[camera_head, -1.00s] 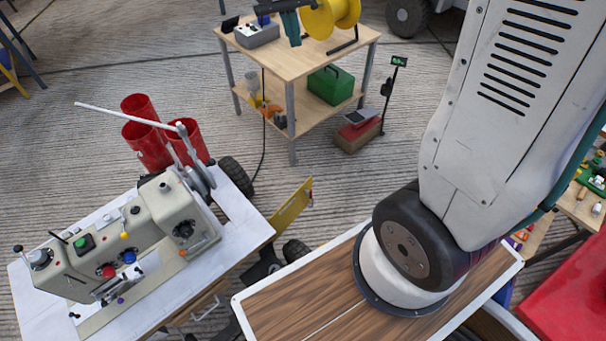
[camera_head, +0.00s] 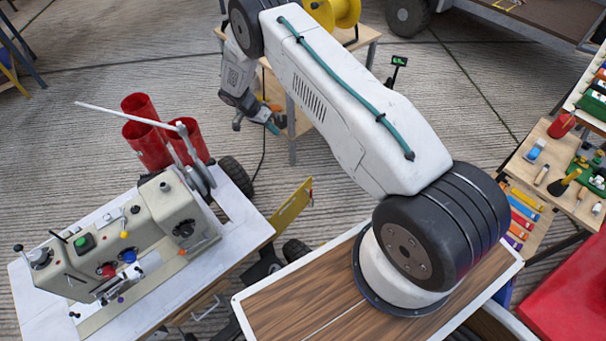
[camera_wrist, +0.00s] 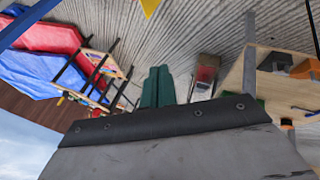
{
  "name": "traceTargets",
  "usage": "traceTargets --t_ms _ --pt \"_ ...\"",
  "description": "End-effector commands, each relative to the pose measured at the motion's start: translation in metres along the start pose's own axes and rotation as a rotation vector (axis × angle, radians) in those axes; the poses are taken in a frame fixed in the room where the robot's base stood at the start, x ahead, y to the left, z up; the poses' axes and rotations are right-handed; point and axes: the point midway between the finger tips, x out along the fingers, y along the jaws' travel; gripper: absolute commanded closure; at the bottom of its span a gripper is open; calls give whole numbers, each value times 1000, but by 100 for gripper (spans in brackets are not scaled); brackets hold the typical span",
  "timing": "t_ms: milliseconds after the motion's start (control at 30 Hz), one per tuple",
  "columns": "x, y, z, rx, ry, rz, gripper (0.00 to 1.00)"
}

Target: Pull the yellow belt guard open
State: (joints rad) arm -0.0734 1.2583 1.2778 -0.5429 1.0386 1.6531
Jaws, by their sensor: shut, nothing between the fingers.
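The yellow belt guard (camera_head: 290,208) is a flat, upright yellow panel standing out from the sewing table's right side, below the tabletop level. The sewing machine (camera_head: 125,235) sits on the white-topped table (camera_head: 245,222). My gripper (camera_head: 273,126) hangs above and beyond the guard, in front of the wooden workbench, well apart from the guard. Its teal fingers (camera_wrist: 157,87) are together and hold nothing. A small yellow corner (camera_wrist: 149,8) shows at the wrist view's top edge; I cannot tell whether it is the guard.
Red cylinders (camera_head: 150,140) stand behind the sewing machine. The wooden workbench (camera_head: 364,40) is behind my gripper, with a small post-mounted display (camera_head: 399,61) to its right. Another bench with tools (camera_head: 550,160) is at the right. Bare floor lies around the guard's far side.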

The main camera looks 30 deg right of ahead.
Motion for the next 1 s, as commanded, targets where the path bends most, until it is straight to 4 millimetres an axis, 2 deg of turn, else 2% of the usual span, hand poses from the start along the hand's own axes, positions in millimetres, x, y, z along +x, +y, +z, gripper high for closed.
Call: traceTargets --t_ms 33,100,200,300,567,1000 --pt "29 -9 13 21 7 15 100" --pt "59 -18 25 54 20 27 100" --pt "92 -26 39 91 34 39 100" --pt "112 -30 48 115 43 44 100" --pt "141 -30 52 131 48 48 100" --pt "226 -25 48 130 47 49 100"
